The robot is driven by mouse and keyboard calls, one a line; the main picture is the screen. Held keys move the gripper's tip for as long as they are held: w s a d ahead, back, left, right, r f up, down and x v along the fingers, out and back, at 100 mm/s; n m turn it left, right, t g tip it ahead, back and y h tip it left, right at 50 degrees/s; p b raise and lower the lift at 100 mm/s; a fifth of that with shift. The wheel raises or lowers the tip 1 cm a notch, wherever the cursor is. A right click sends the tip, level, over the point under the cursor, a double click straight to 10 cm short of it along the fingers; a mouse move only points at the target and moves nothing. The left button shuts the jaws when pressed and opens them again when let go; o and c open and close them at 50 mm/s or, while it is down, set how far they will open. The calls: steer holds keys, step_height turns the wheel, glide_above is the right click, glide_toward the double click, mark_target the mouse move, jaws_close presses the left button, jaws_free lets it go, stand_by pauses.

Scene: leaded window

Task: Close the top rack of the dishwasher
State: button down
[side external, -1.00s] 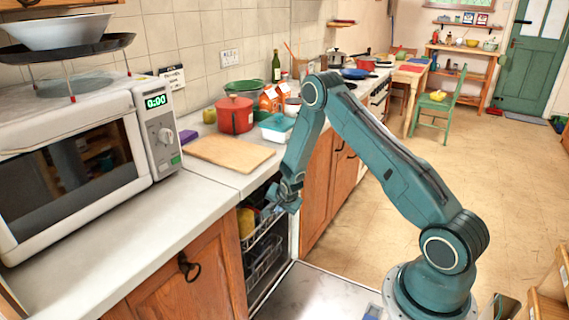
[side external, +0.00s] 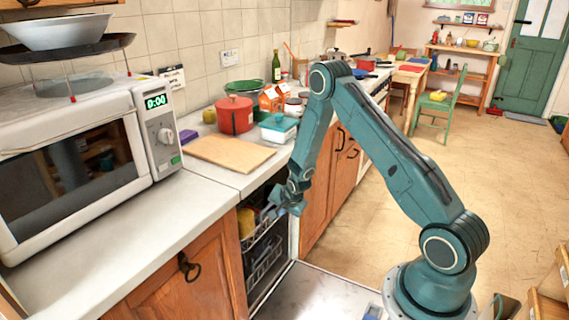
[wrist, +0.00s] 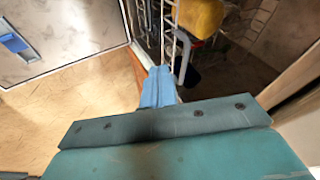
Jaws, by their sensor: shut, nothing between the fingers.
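The dishwasher stands under the counter, its door (side external: 318,292) folded down flat. The top rack (side external: 262,228) is a white wire basket at the opening, mostly inside; I cannot tell whether it is fully in. It holds a yellow item (side external: 246,221) and something dark. In the wrist view the white rack wires (wrist: 181,42) and the yellow item (wrist: 200,15) lie just beyond my fingers. My gripper (side external: 270,213) is shut and empty at the front of the top rack. Its blue fingertips (wrist: 158,80) are close to the wires; contact cannot be told.
The lower rack (side external: 265,265) sits inside below the top rack. The counter edge and cutting board (side external: 229,153) are above the opening. Wooden cabinets (side external: 318,190) flank it on the right. A blue item (side external: 373,312) lies on the open door.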

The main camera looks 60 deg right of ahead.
steer(key=s+a+f+m+t+y, duration=0.1)
steer(key=s+a+f+t+y, duration=0.2)
steer(key=s+f+t, duration=0.2)
step_height(320, 180, down, 2)
steer(key=shift+f+m+t, duration=0.15)
steer(key=shift+m+t, duration=0.15)
steer(key=shift+t, duration=0.5)
steer(key=shift+w+a, duration=0.1)
glide_toward(252, 235)
step_height(252, 235, down, 3)
steer(key=w, duration=0.3)
steer(key=shift+w+f, duration=0.1)
steer(key=shift+w, duration=1.15)
steer(key=shift+w, duration=0.1)
